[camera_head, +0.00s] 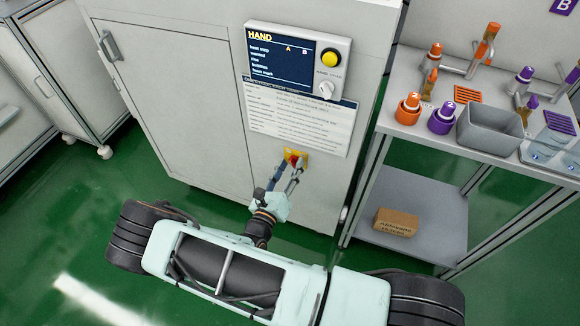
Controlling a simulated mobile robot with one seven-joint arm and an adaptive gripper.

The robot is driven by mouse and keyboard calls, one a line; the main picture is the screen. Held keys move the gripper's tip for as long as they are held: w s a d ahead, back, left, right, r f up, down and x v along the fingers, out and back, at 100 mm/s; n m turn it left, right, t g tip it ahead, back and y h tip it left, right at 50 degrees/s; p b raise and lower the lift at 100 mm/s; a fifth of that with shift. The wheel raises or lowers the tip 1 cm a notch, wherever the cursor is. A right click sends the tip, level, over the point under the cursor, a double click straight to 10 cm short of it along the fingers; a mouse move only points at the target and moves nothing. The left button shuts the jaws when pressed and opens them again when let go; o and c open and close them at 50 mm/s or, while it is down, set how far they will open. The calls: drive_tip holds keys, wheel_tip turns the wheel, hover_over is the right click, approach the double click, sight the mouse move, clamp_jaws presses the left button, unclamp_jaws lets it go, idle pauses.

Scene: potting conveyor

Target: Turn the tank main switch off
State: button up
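The switch (303,157), a yellow plate with a red handle, is on the lower right part of the white cabinet front, just below a printed sheet. My gripper (291,167) reaches up to it from below. Its two fingers are apart, with their tips at the red handle and covering part of it. I cannot tell whether the fingers press on the handle or only stand around it. The handle's exact angle is too small and too covered to read.
Above the switch is a panel with a screen reading HAND (280,55), a yellow button (332,57) and a white knob (326,90). A bench (405,70) with orange and purple parts and a grey bin (490,130) stands at right. A box (395,222) lies on its lower shelf.

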drive_tip(key=v, duration=1.2)
drive_tip(key=shift+r, duration=0.1)
idle(0.4)
